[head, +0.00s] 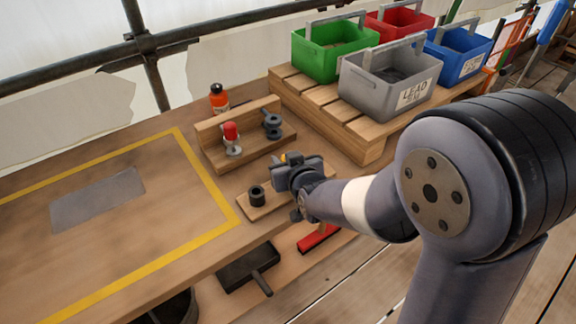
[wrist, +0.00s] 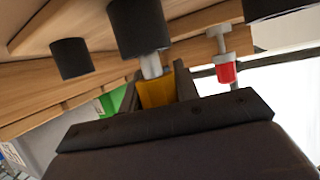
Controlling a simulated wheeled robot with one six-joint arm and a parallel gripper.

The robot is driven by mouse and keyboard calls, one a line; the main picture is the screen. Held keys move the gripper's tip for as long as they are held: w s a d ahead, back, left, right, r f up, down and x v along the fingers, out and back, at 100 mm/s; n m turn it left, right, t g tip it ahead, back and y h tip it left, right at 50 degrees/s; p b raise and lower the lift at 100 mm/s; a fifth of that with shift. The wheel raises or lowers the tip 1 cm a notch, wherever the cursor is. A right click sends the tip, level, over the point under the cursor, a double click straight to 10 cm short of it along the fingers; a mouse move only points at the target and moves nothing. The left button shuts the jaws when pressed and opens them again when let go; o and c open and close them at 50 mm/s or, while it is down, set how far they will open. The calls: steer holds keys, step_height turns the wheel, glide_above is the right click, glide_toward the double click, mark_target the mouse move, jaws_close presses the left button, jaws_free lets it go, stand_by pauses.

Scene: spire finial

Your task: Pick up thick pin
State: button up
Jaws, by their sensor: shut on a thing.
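The thick pin shows in the wrist view as an orange-yellow grip (wrist: 155,90) with a grey shaft (wrist: 151,64). My gripper (wrist: 158,86) is shut on the orange-yellow grip, with a dark finger on each side. The shaft's far end meets a black cylinder (wrist: 138,27); I cannot tell whether it is inside it or just in front of it. In the head view my gripper (head: 290,163) is over the right part of a small wooden board (head: 281,205), and only a speck of orange shows by it. The gripper hides most of the pin there.
A black cylinder (head: 257,196) stands on the board beside my gripper. Behind it, a wooden rack (head: 215,150) holds a red-topped pin (head: 231,134) and a dark grey part (head: 272,126). An orange bottle (head: 218,98) stands behind. Bins on a pallet (head: 355,133) are at the back right.

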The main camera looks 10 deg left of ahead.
steer(key=c, duration=0.3)
steer(key=shift+c, duration=0.2)
